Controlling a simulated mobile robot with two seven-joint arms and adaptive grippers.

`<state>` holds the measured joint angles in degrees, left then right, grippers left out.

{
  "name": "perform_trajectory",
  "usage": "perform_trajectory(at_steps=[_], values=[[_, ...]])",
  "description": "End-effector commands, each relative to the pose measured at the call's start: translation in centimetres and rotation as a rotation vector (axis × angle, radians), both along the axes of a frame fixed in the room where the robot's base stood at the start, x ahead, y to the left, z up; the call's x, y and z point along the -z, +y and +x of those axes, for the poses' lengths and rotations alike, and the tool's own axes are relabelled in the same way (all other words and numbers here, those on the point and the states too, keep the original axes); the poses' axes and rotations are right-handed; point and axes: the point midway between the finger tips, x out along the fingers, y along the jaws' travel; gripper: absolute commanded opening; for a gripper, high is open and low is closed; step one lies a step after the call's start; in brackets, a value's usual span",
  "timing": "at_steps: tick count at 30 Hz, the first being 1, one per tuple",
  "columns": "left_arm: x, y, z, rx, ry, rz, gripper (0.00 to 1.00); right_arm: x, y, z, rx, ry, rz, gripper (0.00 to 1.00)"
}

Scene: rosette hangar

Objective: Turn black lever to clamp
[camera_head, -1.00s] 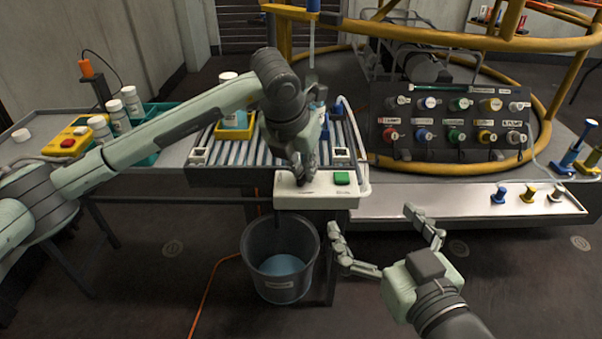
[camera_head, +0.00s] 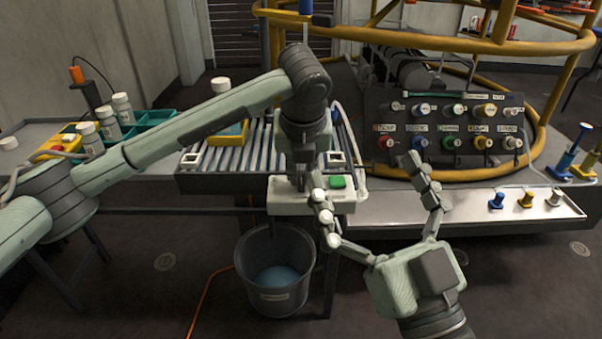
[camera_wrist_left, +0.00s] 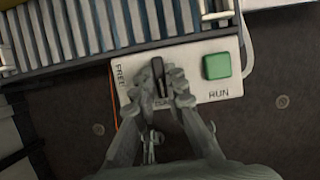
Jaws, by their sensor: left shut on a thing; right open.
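The black lever (camera_wrist_left: 158,75) is on a white control box (camera_head: 262,198), which also shows in the left wrist view (camera_wrist_left: 205,97). It stands between the fingertips of my left gripper (camera_wrist_left: 155,90), which is shut on it. The lever points roughly up and down in the wrist view, with "FREE" to its left and a partly covered label below it. In the head view my left gripper (camera_head: 300,182) comes down onto the box and hides the lever. My right gripper (camera_head: 367,178) is open and empty, its left finger in front of the box.
A green button (camera_head: 337,182) sits beside the lever, above "RUN" in the wrist view. A roller conveyor (camera_head: 258,155) lies behind the box. A grey bucket (camera_head: 274,280) stands below. A panel of coloured knobs (camera_head: 450,130) and a metal ledge (camera_head: 465,212) are at the right.

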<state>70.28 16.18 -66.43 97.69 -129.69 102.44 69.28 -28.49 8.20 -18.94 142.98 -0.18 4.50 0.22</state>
Motion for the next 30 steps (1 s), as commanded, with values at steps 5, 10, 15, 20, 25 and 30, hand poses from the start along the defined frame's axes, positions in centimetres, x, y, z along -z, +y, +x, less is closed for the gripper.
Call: perform_trajectory(at_steps=[5, 10, 15, 20, 25, 30], values=[[-0.1, 0.0, 0.0, -0.002, -0.001, -0.001, 0.00, 0.0, 0.0, 0.0, 0.000, 0.000, 0.000, 1.00], [-0.1, 0.0, 0.0, -0.001, -0.001, -0.002, 0.21, 0.0, 0.0, 0.0, 0.000, 0.000, 0.000, 1.00], [0.0, 0.0, 0.0, -0.001, -0.001, -0.001, 0.21, 0.0, 0.0, 0.0, 0.000, 0.000, 0.000, 1.00], [-0.3, 0.0, -0.1, 0.000, -0.002, -0.001, 0.21, 0.1, 0.0, 0.0, 0.000, 0.003, -0.002, 1.00], [-2.4, -0.1, -0.9, 0.002, -0.004, -0.001, 0.21, 0.1, 0.0, 0.0, 0.000, 0.003, -0.001, 1.00], [-5.9, -0.1, -2.3, 0.002, -0.005, -0.002, 0.21, 0.1, 0.0, 0.0, 0.000, 0.002, -0.001, 1.00]])
